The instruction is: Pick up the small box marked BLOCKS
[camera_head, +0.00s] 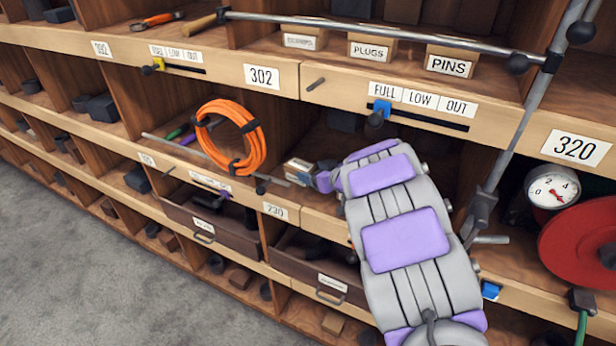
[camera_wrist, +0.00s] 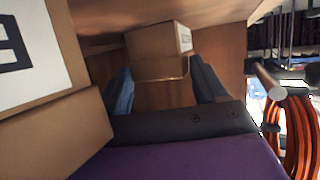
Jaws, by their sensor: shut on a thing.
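My gripper (camera_head: 316,178) reaches into an open compartment below the 302 board in the head view. In the wrist view, a small cardboard box (camera_wrist: 158,44) with a pale label on its right side sits between the two dark fingers of my gripper (camera_wrist: 162,72). The gripper is shut on this box. The label is too small to read. In the head view the box (camera_head: 297,168) shows only as a small pale shape at the gripper's tip. On the shelf above stand three small boxes: one with an unclear label (camera_head: 300,42), PLUGS (camera_head: 370,52) and PINS (camera_head: 449,66).
A metal rail (camera_head: 380,37) runs before the upper boxes. An orange hose coil (camera_head: 232,138) hangs just left of the gripper and shows at right in the wrist view (camera_wrist: 297,130). A gauge (camera_head: 552,188) and red reel (camera_head: 585,245) stand at right. Grey floor is open at lower left.

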